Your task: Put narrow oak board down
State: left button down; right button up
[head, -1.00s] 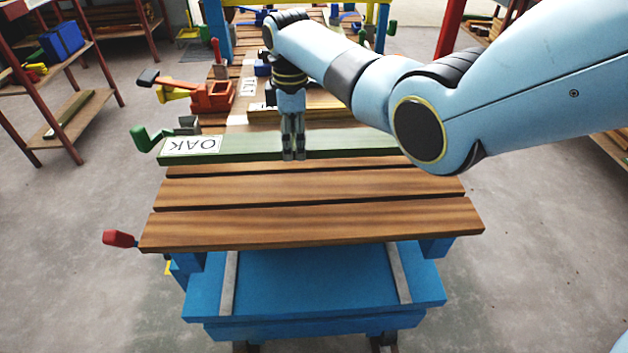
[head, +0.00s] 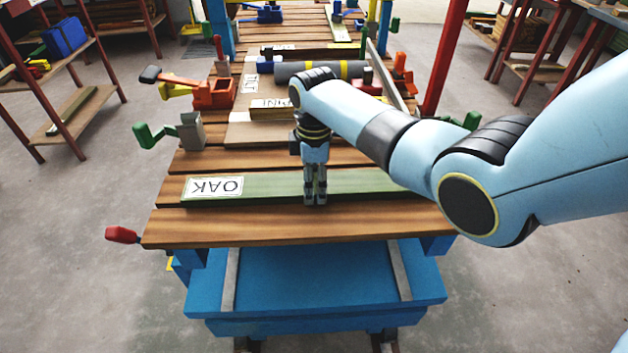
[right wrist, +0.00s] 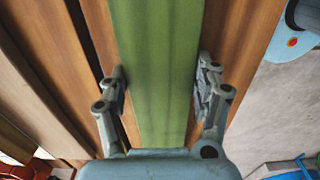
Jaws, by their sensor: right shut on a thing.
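The narrow oak board (head: 265,187) is a long green-sided piece with a white OAK label (head: 214,187) near its left end. It lies crosswise, level, low over the near slats of the workbench (head: 290,226); I cannot tell whether it fully rests on them. My right gripper (head: 315,200) points down and is shut on the board near its middle. In the right wrist view the gripper (right wrist: 162,85) has one finger at each side of the green board (right wrist: 155,60). The board's right end is hidden behind my right arm. My left gripper is not in view.
An orange vise (head: 212,95), a grey clamp with a green handle (head: 190,132) and a dark roll (head: 310,70) are on the bench farther back. Other labelled boards lie behind the oak board. The front slat is clear.

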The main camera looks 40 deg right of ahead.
jog(key=shift+w, duration=0.1)
jog(key=o, duration=1.7)
jog(key=shift+f, duration=0.1)
notch_tip(320, 180, up, 12)
jog(key=p, duration=0.2)
jog(key=shift+p, duration=0.4)
